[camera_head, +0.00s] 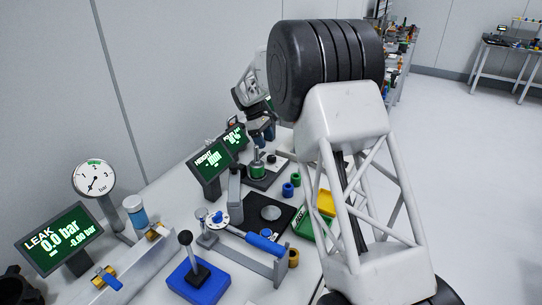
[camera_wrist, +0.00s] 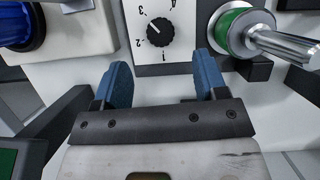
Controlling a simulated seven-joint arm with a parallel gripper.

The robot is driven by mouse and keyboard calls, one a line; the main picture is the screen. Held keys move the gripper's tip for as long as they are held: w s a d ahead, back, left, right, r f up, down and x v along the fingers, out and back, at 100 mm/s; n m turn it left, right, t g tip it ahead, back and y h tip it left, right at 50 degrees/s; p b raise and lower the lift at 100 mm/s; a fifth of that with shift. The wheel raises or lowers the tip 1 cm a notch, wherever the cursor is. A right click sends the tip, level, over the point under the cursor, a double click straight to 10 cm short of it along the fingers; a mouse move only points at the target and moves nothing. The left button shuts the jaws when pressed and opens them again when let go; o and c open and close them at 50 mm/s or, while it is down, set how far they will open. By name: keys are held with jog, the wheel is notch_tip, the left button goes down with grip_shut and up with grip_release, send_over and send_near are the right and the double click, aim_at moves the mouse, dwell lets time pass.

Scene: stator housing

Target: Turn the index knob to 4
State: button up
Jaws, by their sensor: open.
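The index knob (camera_wrist: 160,32) is small, black and ridged, on a white dial panel in the wrist view. The numbers 1, 2, 3 and 4 stand around it; the 4 is cut by the top edge. I cannot tell for sure which number its pointer marks. My gripper (camera_wrist: 162,62) is open, with its two blue fingers apart and nothing between them. The fingertips are below the knob in the picture, one to each side, not around it. In the head view my gripper (camera_head: 262,132) is at the far end of the bench; the knob cannot be made out there.
A green-collared part with a metal handle (camera_wrist: 238,33) is right of the dial, close to the right finger. A blue knob (camera_wrist: 16,25) is at the left. The HEIGHT display (camera_head: 212,163) and a green cylinder (camera_head: 257,170) stand near my gripper in the head view.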

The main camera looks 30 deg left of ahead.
aim_at(272, 157)
jog(key=shift+x, duration=3.65)
jog(key=c, duration=0.9)
